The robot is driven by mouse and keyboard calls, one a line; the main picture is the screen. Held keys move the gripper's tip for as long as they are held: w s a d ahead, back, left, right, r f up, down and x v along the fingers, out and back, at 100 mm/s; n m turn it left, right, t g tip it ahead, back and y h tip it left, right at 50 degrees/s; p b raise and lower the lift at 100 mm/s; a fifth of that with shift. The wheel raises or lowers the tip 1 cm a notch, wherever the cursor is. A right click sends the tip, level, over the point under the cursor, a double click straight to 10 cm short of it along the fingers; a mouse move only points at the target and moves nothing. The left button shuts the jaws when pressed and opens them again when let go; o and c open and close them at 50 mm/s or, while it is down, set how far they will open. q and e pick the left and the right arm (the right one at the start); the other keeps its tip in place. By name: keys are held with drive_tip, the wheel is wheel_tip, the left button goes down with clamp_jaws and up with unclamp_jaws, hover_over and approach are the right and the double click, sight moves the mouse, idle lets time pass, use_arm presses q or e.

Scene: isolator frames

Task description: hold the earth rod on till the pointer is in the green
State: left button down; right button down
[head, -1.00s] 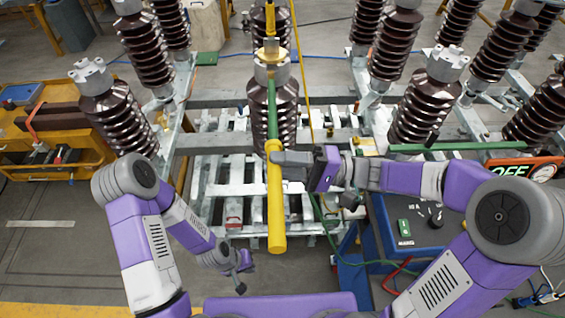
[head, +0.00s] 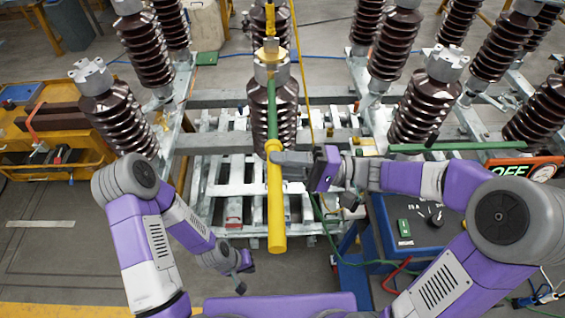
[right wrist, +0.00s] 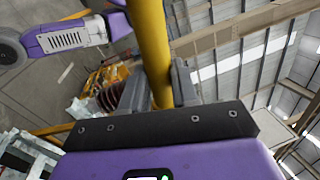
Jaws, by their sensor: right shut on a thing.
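The earth rod has a yellow handle (head: 276,205) and a green upper part (head: 272,112). It slants up and away to the metal top (head: 271,62) of the middle brown insulator; its tip appears to meet the brass fitting there, though actual contact is hard to tell. My right gripper (head: 277,157) is shut on the rod near the top of the yellow handle. In the right wrist view the yellow handle (right wrist: 150,45) passes between the fingers (right wrist: 160,88). My left gripper (head: 241,277) hangs low, apart from the rod; its jaws are too small to read. I see no pointer or green zone clearly.
Ribbed brown insulators (head: 103,115) stand on grey steel frames on both sides. A blue box with a black knob (head: 430,220) stands at lower right, near an OFF sign (head: 520,170). A yellow cart (head: 55,160) is at left. Open floor (head: 50,245) lies at lower left.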

drive_tip(key=shift+w+d, duration=0.1)
drive_tip(key=s+b, duration=0.6)
drive_tip(key=s, duration=0.4)
idle(0.5)
idle(0.4)
